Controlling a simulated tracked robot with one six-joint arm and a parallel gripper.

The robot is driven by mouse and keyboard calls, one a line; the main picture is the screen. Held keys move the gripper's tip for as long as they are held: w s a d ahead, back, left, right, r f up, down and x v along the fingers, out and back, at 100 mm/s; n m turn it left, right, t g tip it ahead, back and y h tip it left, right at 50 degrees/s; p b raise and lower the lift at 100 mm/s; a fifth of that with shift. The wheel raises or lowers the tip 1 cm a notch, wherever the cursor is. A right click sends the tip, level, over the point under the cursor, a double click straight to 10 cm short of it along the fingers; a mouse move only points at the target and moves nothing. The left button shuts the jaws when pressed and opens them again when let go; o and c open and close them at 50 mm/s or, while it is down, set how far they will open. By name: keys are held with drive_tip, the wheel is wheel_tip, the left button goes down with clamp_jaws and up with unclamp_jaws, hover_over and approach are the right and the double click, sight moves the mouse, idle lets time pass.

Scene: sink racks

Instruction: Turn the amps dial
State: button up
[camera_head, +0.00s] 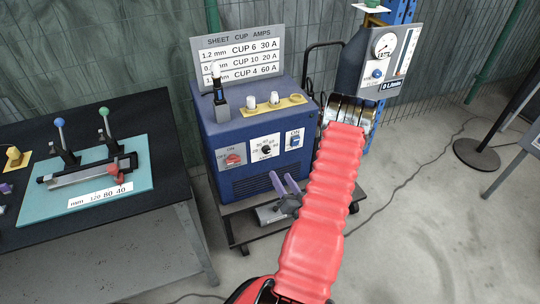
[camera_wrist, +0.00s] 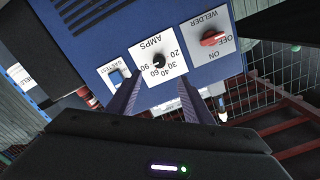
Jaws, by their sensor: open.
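The amps dial (camera_head: 265,150) is a small black knob on a white plate on the front of the blue welder box (camera_head: 240,180). In the wrist view the amps dial (camera_wrist: 159,60) shows upside down, with numbers from 20 to 90 around it. My gripper (camera_head: 282,178) is open and empty, below and slightly right of the dial in the head view. In the wrist view my gripper (camera_wrist: 157,84) has one finger on each side, with the dial plate beyond and between the tips. The fingers look apart from the knob.
The red welder switch (camera_head: 233,160) sits left of the dial, and a blue gas-test switch (camera_head: 294,139) sits right. A SHEET CUP AMPS chart (camera_head: 238,58) stands behind the box. A dark table (camera_head: 90,220) with a teal board is at left.

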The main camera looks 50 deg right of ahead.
sight(267, 152)
drive_tip(key=shift+s, duration=0.25)
drive_tip(key=shift+w, duration=0.1)
drive_tip(key=x, duration=1.3)
drive_tip(key=shift+w+d+r, duration=0.1)
drive_tip(key=shift+w+d, duration=0.1)
drive_tip(key=shift+d, duration=0.1)
